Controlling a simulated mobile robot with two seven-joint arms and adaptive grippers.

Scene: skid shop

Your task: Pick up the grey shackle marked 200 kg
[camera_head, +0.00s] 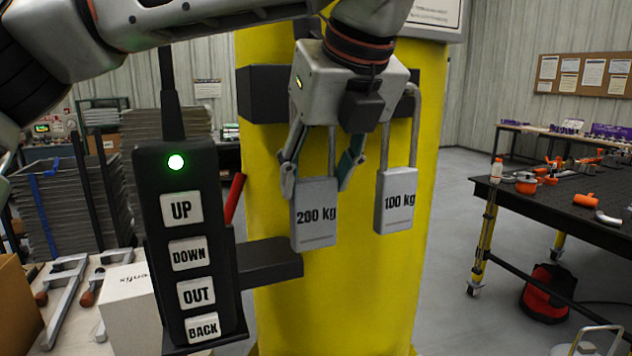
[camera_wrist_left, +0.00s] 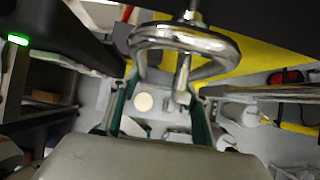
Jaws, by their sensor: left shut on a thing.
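The grey shackle marked 200 kg (camera_head: 316,228) hangs upright in front of the yellow column (camera_head: 345,290). My left gripper (camera_head: 320,178) comes down from above, with one finger on each side of the shackle's upper part. It is shut on the shackle. The gripper's housing hides the top of the shackle's bow. In the left wrist view, my teal-edged fingers (camera_wrist_left: 158,115) stand beneath a shiny curved metal bar. A similar shackle marked 100 kg (camera_head: 396,200) hangs just to the right. My right gripper is not in view.
A black pendant (camera_head: 191,240) with UP, DOWN, OUT and BACK buttons and a lit green light hangs close at the left. A dark workbench (camera_head: 570,215) stands at the right.

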